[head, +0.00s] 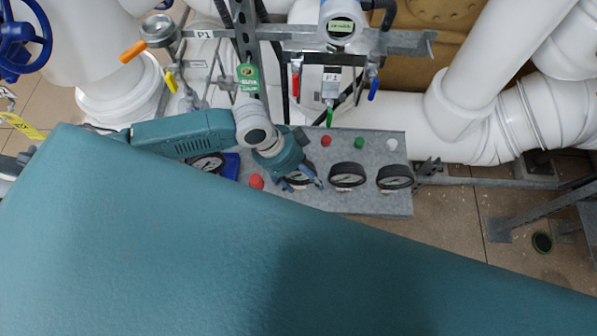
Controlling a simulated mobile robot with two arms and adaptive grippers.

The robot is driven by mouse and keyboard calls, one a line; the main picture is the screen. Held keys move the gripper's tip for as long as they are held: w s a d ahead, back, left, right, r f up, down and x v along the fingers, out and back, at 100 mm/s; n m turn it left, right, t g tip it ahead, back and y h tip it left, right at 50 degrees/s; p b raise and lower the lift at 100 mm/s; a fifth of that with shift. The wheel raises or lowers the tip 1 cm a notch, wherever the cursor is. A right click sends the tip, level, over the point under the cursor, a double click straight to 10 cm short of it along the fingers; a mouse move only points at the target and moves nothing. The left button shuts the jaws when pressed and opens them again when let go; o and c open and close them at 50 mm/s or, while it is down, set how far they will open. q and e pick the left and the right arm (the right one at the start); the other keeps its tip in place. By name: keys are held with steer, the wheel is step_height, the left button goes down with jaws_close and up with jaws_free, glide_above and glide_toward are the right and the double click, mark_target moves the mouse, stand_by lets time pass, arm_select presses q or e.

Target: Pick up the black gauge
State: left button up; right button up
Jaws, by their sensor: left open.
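Several round gauges with white dials sit along a grey metal panel (370,204). Two black-rimmed gauges, a middle one (347,176) and a right one (394,178), show clearly. Another dark-rimmed gauge (299,179) is partly hidden behind my left gripper (302,183). A further gauge (207,164) shows at the left, beside a blue part and partly covered by my arm. My left gripper is open, its fingers pointing down over the partly hidden gauge. I cannot tell whether they touch it. My right gripper is not in view.
Red, green and white buttons (359,143) line the panel's back, and a red knob (256,181) sits near its front. Above stand a metal post (246,45), a crossbar and coloured valve levers. White pipes (485,60) run behind. Floor (455,225) shows at the right.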

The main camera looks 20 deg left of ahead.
mark_target(312, 169)
arm_select(q)
steer(key=shift+x, duration=1.2)
steer(key=c, duration=1.1)
steer(key=shift+w, duration=0.1)
steer(key=shift+r, duration=0.25)
step_height(312, 169, up, 8)
steer(key=shift+r+b, duration=0.2)
steer(key=shift+b, duration=0.45)
steer(key=shift+r, duration=0.65)
steer(key=shift+o, duration=0.2)
